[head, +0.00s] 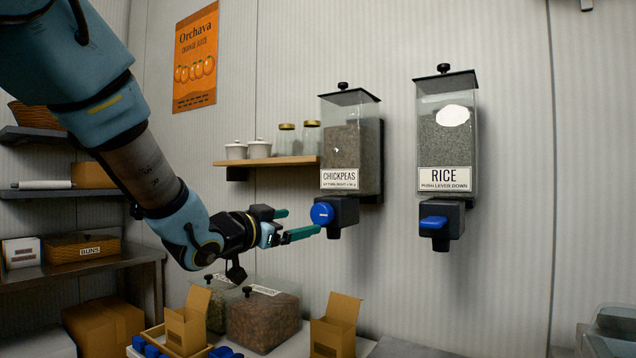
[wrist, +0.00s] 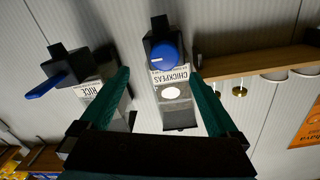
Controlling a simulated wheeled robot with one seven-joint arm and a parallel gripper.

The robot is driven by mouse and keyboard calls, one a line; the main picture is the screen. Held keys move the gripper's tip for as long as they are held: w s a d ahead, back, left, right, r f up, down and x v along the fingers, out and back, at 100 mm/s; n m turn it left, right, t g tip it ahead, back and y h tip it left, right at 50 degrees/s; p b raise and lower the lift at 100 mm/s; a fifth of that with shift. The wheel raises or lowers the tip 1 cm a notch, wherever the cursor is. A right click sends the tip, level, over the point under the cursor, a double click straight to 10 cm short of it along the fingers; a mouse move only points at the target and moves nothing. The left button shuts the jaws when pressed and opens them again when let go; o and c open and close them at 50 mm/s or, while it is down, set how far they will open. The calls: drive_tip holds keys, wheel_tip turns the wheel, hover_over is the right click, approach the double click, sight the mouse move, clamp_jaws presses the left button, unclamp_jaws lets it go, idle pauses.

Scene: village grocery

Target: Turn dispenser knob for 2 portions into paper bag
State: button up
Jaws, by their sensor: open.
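The chickpeas dispenser (head: 354,150) hangs on the wall, a clear bin with a label and a round blue knob (head: 322,213) at its base. In the wrist view the knob (wrist: 165,57) shows a white mark and lies ahead, between and beyond the fingertips. My gripper (head: 283,224) is open and empty, just left of the knob; its green fingers also show in the wrist view (wrist: 160,85). I cannot tell whether a fingertip touches the knob. An open brown paper container (head: 333,328), perhaps the paper bag, stands below the dispenser. Another one (head: 188,325) stands further left.
The rice dispenser (head: 446,145) with a blue lever (head: 434,223) hangs to the right. A wooden shelf (head: 274,161) with jars is left of the chickpeas dispenser. Filled clear bins (head: 262,318) stand below my gripper. The wall between the dispensers is bare.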

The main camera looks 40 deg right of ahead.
sight(319, 216)
drive_tip(key=w+d+n+p, duration=0.1)
drive_tip(key=d+p, duration=0.1)
drive_tip(key=d, duration=0.1)
drive_tip(key=w+d+n+p, duration=0.1)
drive_tip(key=d+p, duration=0.1)
drive_tip(key=d, duration=0.1)
drive_tip(key=w+d+n+p, duration=0.1)
drive_tip(key=d+p, duration=0.1)
drive_tip(key=d, duration=0.1)
drive_tip(key=shift+d+r+n+t, duration=0.1)
drive_tip(key=shift+d+n+t, duration=0.2)
drive_tip(key=shift+d+n, duration=0.1)
drive_tip(key=c, duration=1.4)
